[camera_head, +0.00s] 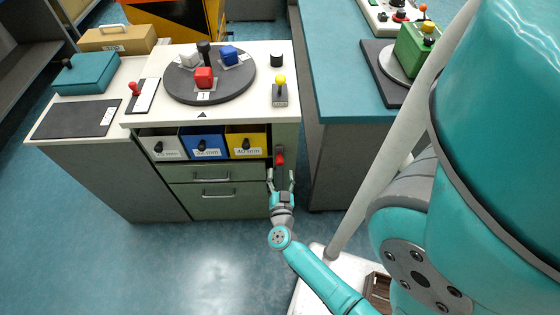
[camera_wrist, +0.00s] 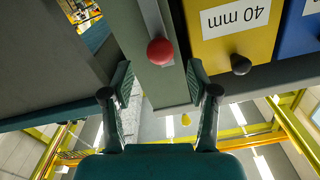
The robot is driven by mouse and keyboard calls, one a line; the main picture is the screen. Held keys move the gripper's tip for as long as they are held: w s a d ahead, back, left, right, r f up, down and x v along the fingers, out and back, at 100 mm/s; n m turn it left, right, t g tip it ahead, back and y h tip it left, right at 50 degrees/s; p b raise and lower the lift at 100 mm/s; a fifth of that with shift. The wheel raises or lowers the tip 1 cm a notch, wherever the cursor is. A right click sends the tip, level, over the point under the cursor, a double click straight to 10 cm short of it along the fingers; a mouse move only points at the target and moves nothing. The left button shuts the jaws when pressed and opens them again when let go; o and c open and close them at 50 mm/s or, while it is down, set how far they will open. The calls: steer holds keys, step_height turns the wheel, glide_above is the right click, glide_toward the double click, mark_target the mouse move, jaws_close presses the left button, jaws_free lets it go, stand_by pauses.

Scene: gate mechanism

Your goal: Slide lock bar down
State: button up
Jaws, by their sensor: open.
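The lock bar's red knob (camera_head: 280,157) sits on the narrow upright post at the right end of the cabinet front, beside the yellow drawer. In the wrist view the red knob (camera_wrist: 160,52) stands out near the top middle, on a pale strip (camera_wrist: 152,16) in the post. My gripper (camera_head: 280,176) is just below the knob in the head view. It is open and empty, and its fingertips (camera_wrist: 160,82) show left and right of the post in the wrist view. The knob lies between the fingers' lines, apart from both fingers. Whether the fingers touch the post I cannot tell.
The yellow 40 mm drawer (camera_head: 246,142) with a black knob is close beside the post. Blue (camera_head: 203,146) and white drawers (camera_head: 161,148) follow to the left. A turntable (camera_head: 210,88) with blocks is on top. A teal-topped table (camera_head: 345,60) stands to the right.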

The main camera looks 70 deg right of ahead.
mark_target(280, 165)
steer(key=shift+x, duration=3.1)
